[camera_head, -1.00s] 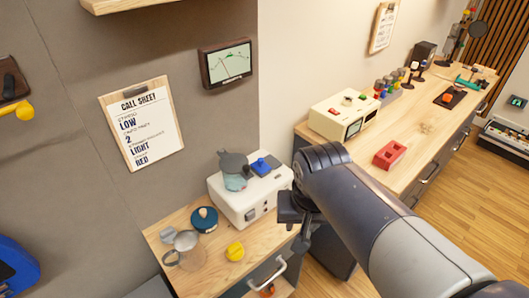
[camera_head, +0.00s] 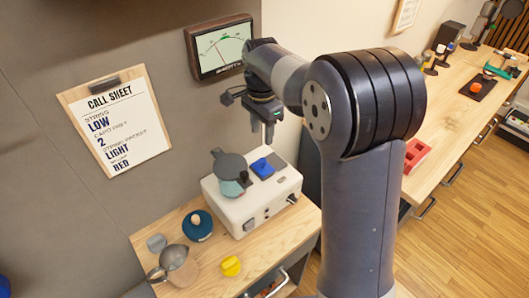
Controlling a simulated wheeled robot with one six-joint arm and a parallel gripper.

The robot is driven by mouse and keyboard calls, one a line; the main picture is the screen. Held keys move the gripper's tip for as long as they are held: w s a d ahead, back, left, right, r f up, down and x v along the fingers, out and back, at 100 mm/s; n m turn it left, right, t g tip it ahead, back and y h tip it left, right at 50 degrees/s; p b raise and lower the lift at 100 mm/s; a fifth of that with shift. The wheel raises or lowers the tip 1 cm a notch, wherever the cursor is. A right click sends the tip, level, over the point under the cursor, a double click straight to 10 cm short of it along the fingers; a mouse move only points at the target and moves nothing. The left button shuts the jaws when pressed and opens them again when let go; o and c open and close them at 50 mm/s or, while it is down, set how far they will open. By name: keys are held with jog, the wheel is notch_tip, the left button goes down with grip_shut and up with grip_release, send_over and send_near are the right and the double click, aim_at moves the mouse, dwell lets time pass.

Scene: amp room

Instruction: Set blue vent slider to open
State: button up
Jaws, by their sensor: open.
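A blue slider (camera_head: 261,165) sits on a dark plate (camera_head: 270,168) on top of a white box-shaped unit (camera_head: 246,206). The unit stands on the wooden counter against the grey wall. My gripper (camera_head: 261,134) hangs above the blue slider with its fingers pointing down. It is open, empty and apart from the slider. A teal pot with a grey lid (camera_head: 231,172) stands on the same unit, just left of the slider. My arm comes in from the right and hides part of the second counter.
On the near counter (camera_head: 215,262) are a dark blue round item (camera_head: 197,224), a metal pitcher (camera_head: 175,265) and a yellow piece (camera_head: 231,266). A call sheet (camera_head: 116,121) and a meter (camera_head: 219,46) hang on the wall.

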aim_at(262, 160)
notch_tip(262, 160, down, 10)
jog(key=shift+s+f+p, duration=0.1)
jog(key=shift+p, duration=0.55)
jog(key=shift+c, duration=0.3)
grip_shut()
